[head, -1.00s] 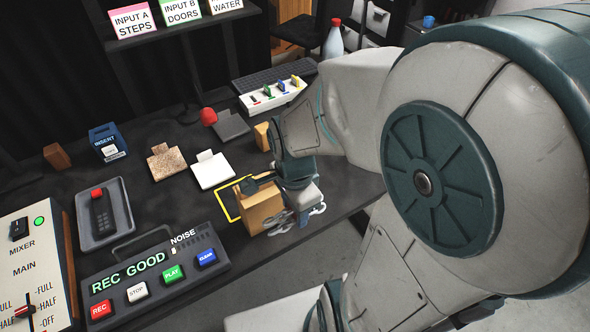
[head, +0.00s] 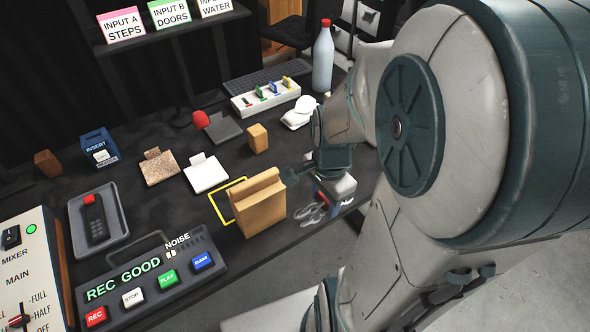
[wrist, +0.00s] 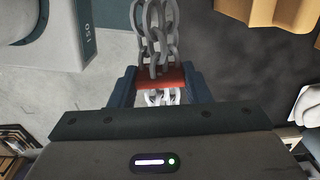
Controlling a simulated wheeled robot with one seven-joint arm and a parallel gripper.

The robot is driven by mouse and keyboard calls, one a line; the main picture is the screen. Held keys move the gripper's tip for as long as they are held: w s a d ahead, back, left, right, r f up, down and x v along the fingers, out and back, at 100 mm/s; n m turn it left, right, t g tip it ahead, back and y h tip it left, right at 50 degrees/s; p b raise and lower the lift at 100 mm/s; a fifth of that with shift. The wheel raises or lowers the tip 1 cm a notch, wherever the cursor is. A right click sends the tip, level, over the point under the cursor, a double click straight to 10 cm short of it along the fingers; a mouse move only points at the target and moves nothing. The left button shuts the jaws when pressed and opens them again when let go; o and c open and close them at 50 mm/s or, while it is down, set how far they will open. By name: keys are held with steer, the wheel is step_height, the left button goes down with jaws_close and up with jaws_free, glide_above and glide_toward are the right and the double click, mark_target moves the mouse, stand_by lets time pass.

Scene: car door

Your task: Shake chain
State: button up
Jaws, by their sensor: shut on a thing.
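The grey metal chain (wrist: 155,40) hangs from my gripper (wrist: 158,88) in the wrist view. Its thick links stand out between the two dark fingers, which are shut on a red piece (wrist: 160,77) at the chain's end. In the head view my gripper (head: 318,196) is low over the table's front edge, to the right of the brown paper bag. The chain (head: 310,213) hangs there in a loose bundle beside the bag. Part of the gripper is hidden by my own arm.
The brown paper bag (head: 257,205) stands by a yellow outlined square (head: 222,210). The recorder (head: 140,280) reads REC GOOD, with several coloured buttons.

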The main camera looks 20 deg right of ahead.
steer(key=a, duration=1)
steer(key=shift+w+b, duration=0.2)
steer(key=shift+b, duration=0.2)
steer(key=d, duration=1)
steer(key=shift+s+p, duration=0.2)
steer(key=shift+p, duration=0.1)
steer(key=shift+a, duration=0.1)
